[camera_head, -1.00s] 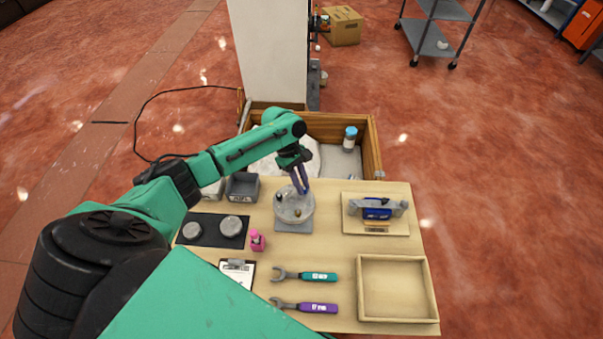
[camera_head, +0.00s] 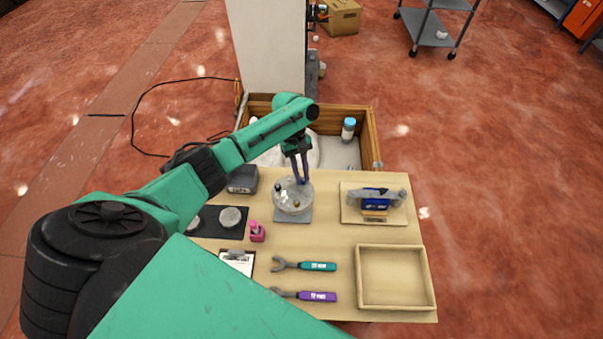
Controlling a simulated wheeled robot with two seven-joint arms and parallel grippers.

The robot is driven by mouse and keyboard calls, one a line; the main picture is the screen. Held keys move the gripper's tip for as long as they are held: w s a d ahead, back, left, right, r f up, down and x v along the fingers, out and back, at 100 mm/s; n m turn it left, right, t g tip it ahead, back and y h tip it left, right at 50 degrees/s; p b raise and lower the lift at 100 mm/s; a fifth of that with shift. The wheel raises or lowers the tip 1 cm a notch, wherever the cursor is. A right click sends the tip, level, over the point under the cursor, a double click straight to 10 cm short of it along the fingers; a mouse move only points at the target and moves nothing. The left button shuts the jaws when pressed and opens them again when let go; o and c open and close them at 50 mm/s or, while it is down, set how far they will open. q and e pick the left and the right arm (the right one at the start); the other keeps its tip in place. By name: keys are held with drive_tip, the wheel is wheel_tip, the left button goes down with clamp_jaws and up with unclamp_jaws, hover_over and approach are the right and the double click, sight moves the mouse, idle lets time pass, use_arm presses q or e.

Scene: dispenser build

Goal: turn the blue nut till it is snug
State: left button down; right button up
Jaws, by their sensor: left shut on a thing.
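A round grey disc (camera_head: 289,205) sits on a grey square base plate (camera_head: 293,220) at the middle of the table. Small dark and brass-coloured parts stand on the disc. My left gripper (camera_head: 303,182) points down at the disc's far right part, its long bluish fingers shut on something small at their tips. This is most likely the blue nut, which the fingertips hide and which is too small to make out. I cannot tell how far down it sits. My right gripper is not in view.
A teal wrench (camera_head: 317,266) and a purple wrench (camera_head: 316,297) lie in front. An empty wooden tray (camera_head: 361,279) and a board with a blue-and-grey fixture (camera_head: 374,199) are at the right. A grey bin (camera_head: 243,180) stands behind.

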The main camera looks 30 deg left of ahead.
use_arm(q)
drive_tip(key=c, duration=0.8)
unclamp_jaws()
drive_tip(key=shift+r, duration=0.15)
drive_tip(key=b+v, duration=0.2)
drive_tip(key=v, duration=1.2)
drive_tip(key=shift+r, duration=0.2)
drive_tip(key=shift+f, duration=0.1)
